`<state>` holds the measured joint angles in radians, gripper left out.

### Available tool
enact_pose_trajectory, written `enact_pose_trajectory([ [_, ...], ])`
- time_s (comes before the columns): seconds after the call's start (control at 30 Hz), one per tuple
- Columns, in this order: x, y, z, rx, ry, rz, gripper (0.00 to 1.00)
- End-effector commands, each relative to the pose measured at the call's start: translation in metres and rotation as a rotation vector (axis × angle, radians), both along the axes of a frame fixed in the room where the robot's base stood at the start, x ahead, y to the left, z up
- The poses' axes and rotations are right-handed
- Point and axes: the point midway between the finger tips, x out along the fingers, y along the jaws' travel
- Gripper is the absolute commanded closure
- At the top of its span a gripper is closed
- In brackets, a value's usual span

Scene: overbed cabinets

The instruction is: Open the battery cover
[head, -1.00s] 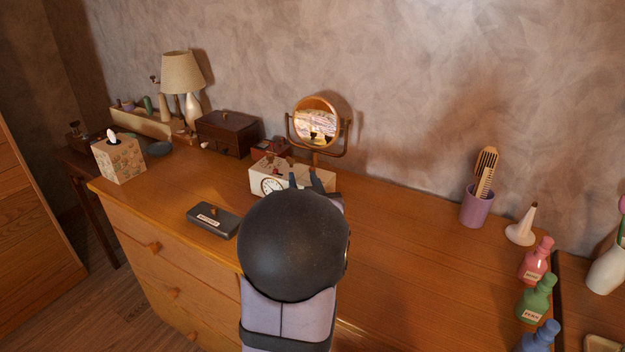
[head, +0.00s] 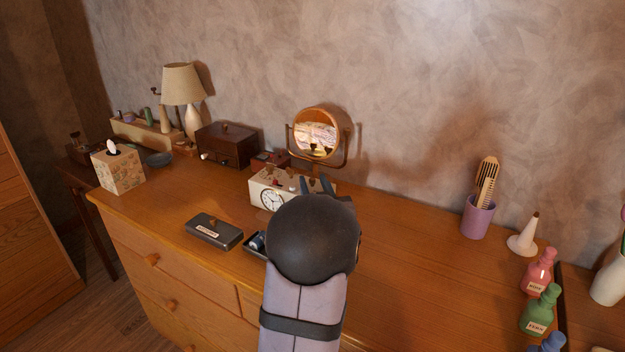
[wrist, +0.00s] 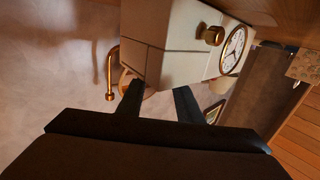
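A cream box-shaped clock (head: 264,184) with a round white dial (head: 273,201) stands on the dresser below the mirror. In the wrist view the clock (wrist: 186,62) is close ahead, with its dial (wrist: 233,49) at the right and a brass knob (wrist: 212,35) beside it. A thin seam crosses its pale side, but I cannot tell whether this is the battery cover. My gripper (head: 315,183) is at the clock's right end; its fingers (wrist: 158,98) are apart with nothing between them. My wrist hides part of the clock in the head view.
A dark labelled case (head: 214,231) lies left of my arm, with a dark tray (head: 248,250) holding a blue item next to it. A round mirror (head: 317,131) and a brown box (head: 229,146) stand behind.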

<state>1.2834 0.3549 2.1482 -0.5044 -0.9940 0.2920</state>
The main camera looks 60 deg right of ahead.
Motion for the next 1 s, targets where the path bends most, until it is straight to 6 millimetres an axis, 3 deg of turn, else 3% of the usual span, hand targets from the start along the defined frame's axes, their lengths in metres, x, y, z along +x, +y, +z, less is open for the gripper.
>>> enact_pose_trajectory([
  [0.2,0.011,-0.013,0.0,0.0,0.0,-0.001,0.68],
  [0.57,0.014,-0.016,0.0,0.0,0.0,-0.001,0.68],
  [0.7,0.013,-0.016,0.0,0.0,0.0,-0.001,1.0],
  [0.87,0.013,-0.016,0.0,0.0,0.0,-0.001,1.0],
  [1.0,0.0,-0.017,0.001,-0.003,0.0,-0.004,1.0],
])
